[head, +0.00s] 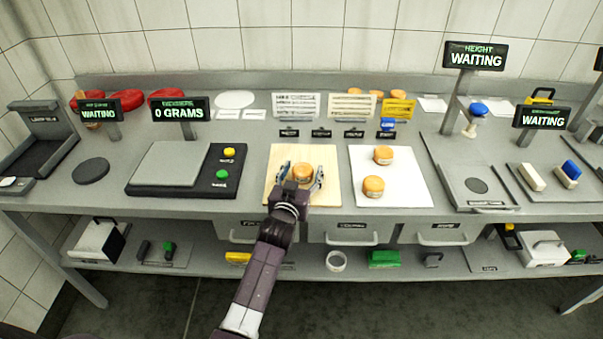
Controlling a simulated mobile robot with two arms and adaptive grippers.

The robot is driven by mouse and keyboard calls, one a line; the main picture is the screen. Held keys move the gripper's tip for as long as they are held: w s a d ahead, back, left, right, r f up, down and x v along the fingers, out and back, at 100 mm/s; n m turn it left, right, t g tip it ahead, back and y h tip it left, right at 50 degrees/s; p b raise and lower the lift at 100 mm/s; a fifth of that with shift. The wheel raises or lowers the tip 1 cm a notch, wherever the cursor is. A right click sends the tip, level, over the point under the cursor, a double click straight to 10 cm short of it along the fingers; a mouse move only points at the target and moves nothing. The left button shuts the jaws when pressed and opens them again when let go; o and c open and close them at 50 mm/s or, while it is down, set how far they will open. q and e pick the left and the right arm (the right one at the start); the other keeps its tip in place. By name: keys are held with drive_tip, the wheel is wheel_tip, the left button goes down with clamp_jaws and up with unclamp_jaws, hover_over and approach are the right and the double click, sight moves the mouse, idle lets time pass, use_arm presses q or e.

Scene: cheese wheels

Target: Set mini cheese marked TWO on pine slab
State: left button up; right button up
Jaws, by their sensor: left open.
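The pine slab (325,193) is a pale wooden board at the middle of the counter. A small orange mini cheese (303,172) rests on it, or just above it; I cannot tell which. My left gripper (303,180) is open around this cheese, one finger on each side. Two more orange mini cheeses, a far one (383,155) and a near one (373,187), sit on a white board (408,192) to the right. Any number marks are too small to read. My right gripper is not in view.
A scale (170,163) reading 0 GRAMS stands left of the slab. A height gauge (475,185) with a WAITING sign stands right of the white board. Small label plates (321,133) and cards line the back. Drawers (352,231) and a lower shelf are below.

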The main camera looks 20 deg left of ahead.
use_arm(q)
drive_tip(key=shift+s+r, duration=0.1)
drive_tip(key=shift+r, duration=0.1)
drive_tip(key=shift+s, duration=0.4)
drive_tip(key=s, duration=0.3)
drive_tip(key=s+r, duration=0.1)
drive_tip(key=s, duration=0.3)
drive_tip(key=s+d, duration=0.1)
drive_tip(key=s, duration=0.3)
drive_tip(key=shift+r+b, duration=0.4)
